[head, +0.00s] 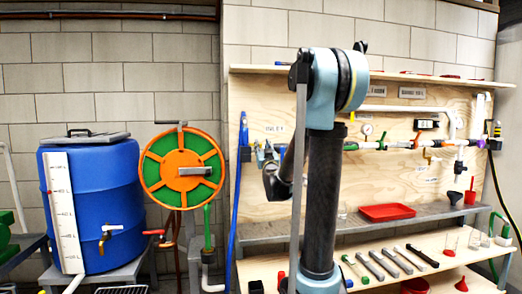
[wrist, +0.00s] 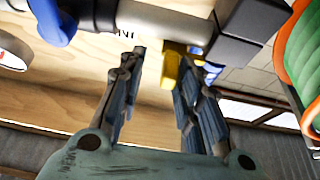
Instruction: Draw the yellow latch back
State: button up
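The yellow latch (wrist: 170,66) shows in the wrist view as a short yellow piece below a grey and black pipe fitting. My gripper (wrist: 155,58) is open, with its two fingers apart. The latch is at the tip of the right finger, on its inner side and partly overlapped by it. I cannot tell whether they touch. In the head view my own arm stands in front of the board, and I cannot make out the gripper or the latch there.
The grey pipe (wrist: 165,22) with its black block (wrist: 245,30) runs close above the fingertips. An orange and green part (wrist: 300,60) is close at the right. In the head view, a shelf holds a red tray (head: 387,212), and a blue barrel (head: 95,205) stands left.

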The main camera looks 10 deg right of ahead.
jog(key=shift+a, duration=0.1)
jog(key=v, duration=1.2)
jog(key=shift+f, duration=0.15)
